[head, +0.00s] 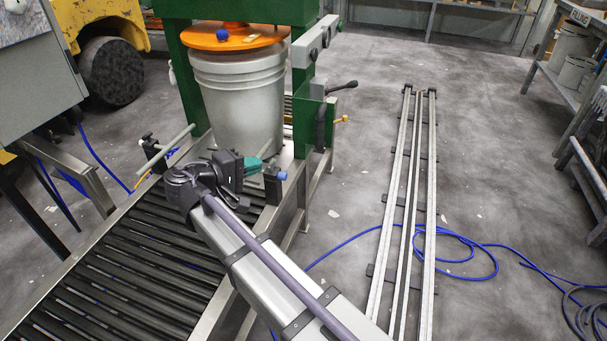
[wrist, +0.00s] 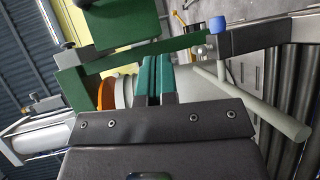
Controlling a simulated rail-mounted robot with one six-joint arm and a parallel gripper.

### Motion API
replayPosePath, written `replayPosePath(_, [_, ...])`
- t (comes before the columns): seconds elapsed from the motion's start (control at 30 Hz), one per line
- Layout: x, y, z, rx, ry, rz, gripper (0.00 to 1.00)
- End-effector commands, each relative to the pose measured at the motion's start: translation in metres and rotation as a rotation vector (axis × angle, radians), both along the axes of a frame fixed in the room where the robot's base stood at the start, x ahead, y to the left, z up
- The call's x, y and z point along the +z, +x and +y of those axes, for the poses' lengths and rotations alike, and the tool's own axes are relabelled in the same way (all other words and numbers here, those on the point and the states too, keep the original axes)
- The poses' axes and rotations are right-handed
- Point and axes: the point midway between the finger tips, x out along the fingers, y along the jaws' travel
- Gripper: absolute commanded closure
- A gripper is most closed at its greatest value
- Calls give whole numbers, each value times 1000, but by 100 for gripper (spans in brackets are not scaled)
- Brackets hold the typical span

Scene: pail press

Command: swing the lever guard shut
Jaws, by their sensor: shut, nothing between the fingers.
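The press has a green frame (head: 302,82) and an orange plate (head: 228,36) over a white pail (head: 240,95). I cannot tell for sure which part is the lever guard. A grey bar with dark knobs (head: 314,42) sits on the right post, and a black-handled lever (head: 342,87) sticks out below it. A grey rod (head: 168,148) stands out at the left rail; a grey rod (wrist: 265,115) also shows in the wrist view. My gripper (head: 253,163) is shut and empty in front of the pail's base. Its teal fingers (wrist: 157,78) are together in the wrist view.
A blue knob (head: 282,176) on a bracket is just right of my fingertips; it also shows in the wrist view (wrist: 217,25). The roller conveyor (head: 120,270) runs below my gripper. Floor rails (head: 408,200) and a blue hose (head: 470,245) lie at right.

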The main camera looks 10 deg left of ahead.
Motion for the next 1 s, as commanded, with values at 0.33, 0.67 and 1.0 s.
replayPosePath(0.33, [46, 12, -3, -24, -123, -164, 100])
replayPosePath(0.67, [46, 56, -42, -26, -121, -161, 100])
replayPosePath(1.0, [46, 86, -96, -25, -121, -161, 100])
